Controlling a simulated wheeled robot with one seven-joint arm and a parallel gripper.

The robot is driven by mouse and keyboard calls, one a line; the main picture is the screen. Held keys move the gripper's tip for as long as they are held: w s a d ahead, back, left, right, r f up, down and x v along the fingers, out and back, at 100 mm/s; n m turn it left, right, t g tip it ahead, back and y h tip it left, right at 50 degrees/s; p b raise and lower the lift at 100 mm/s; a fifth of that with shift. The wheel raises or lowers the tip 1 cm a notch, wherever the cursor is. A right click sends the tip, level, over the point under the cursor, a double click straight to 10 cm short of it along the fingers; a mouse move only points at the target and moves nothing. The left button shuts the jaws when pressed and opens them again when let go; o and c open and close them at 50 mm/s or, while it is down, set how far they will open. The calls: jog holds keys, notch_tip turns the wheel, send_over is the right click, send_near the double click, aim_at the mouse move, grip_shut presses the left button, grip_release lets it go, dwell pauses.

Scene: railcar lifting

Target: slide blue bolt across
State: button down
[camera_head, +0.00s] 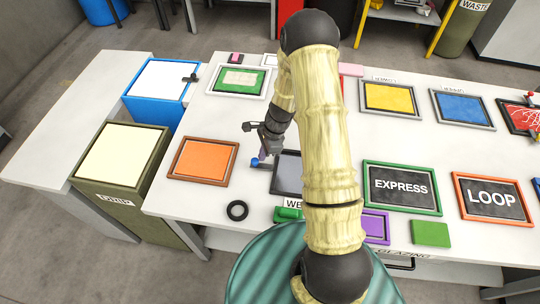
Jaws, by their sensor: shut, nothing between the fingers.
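A small blue piece (255,162), which looks like the bolt's knob, sits on the white table at the left edge of a dark grey-framed panel (289,172). It is small, and I cannot tell how far across the bolt lies. My gripper (261,147) is shut and empty, pointing down just above and beside the blue piece. I cannot tell whether the fingers touch it. My arm crosses the middle of the view and hides part of the table right of the panel.
An orange framed panel (204,159) lies to the left and a black ring (237,210) in front. A green-and-white panel (240,81) lies behind. EXPRESS (401,187) and LOOP (493,198) panels lie to the right. A blue bin (158,82) and an olive bin (120,155) stand left.

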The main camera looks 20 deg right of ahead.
jog(key=shift+a, duration=0.1)
jog(key=shift+d+r, duration=0.15)
jog(key=shift+d, duration=0.35)
jog(key=d, duration=0.2)
jog(key=d+r, duration=0.1)
jog(key=shift+w+d+r, duration=0.15)
jog(key=shift+d+r, duration=0.05)
jog(key=shift+d, duration=0.15)
jog(key=v, duration=0.9)
jog(key=shift+b, duration=0.35)
jog(key=shift+a, duration=0.1)
jog(key=s+a+r+n+t+h, duration=0.1)
jog(key=s+a+r+n, duration=0.2)
jog(key=s+r+n, duration=0.3)
jog(key=s+a+r+n+t+h, duration=0.1)
jog(key=s+a+r+n, duration=0.3)
jog(key=s+n, duration=0.6)
jog(key=shift+r+n+t+h, duration=0.3)
jog(key=shift+r+n+h, duration=0.4)
jog(key=shift+r+n, duration=0.3)
